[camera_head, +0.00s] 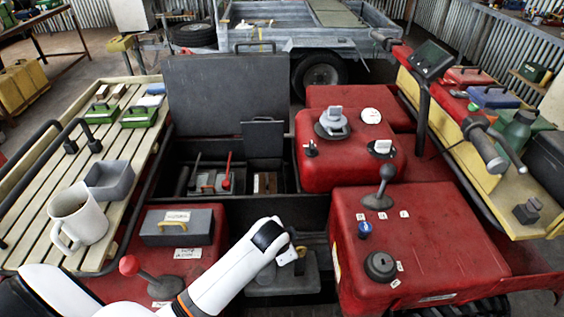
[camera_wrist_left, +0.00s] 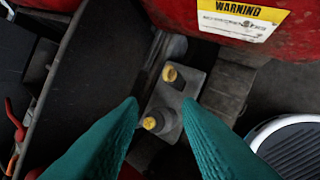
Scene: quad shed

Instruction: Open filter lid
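My left arm reaches in from the lower left in the head view, and its gripper is hidden there behind the arm. In the left wrist view the teal fingers of my left gripper (camera_wrist_left: 160,106) are open. A grey block (camera_wrist_left: 190,98) with two yellow-topped knobs (camera_wrist_left: 169,73) shows between and beyond the fingertips; I cannot tell whether they touch it. In the head view a grey lid-like part (camera_head: 285,281) sits in the dark well under my arm, with a small yellow piece beside it. I cannot tell for certain which part is the filter lid. My right gripper is out of view.
A large dark panel (camera_head: 225,90) and a smaller one (camera_head: 263,138) stand upright behind the well. Red body panels (camera_head: 420,240) flank it. A red-knobbed lever (camera_head: 150,278) stands near my arm. A mug (camera_head: 85,220) rests on the slatted rack at left.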

